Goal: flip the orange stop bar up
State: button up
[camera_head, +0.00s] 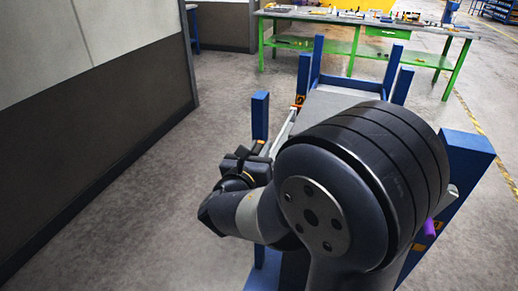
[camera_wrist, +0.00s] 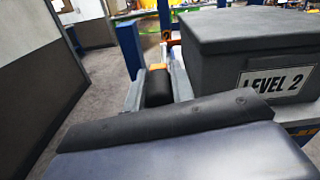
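My gripper (camera_head: 246,163) is at the left side of the blue-posted frame in the head view, beside a pale rail. Its fingers are dark and small there, and their gap cannot be made out. Small orange parts (camera_head: 299,101) sit by a blue post beyond the gripper; one also shows in the wrist view (camera_wrist: 167,39). A dark block (camera_wrist: 158,88) with an orange top edge stands in the pale channel ahead in the wrist view. I cannot tell which orange part is the stop bar, nor whether my gripper touches it. My arm hides much of the frame.
A dark grey box (camera_wrist: 248,45) labelled "LEVEL 2" stands right of the channel. Blue posts (camera_head: 260,115) rise around the frame. A grey partition (camera_head: 90,120) runs along the left, with clear floor (camera_head: 215,115) between. A green-legged workbench (camera_head: 355,28) stands behind.

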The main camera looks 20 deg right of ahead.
grip_shut()
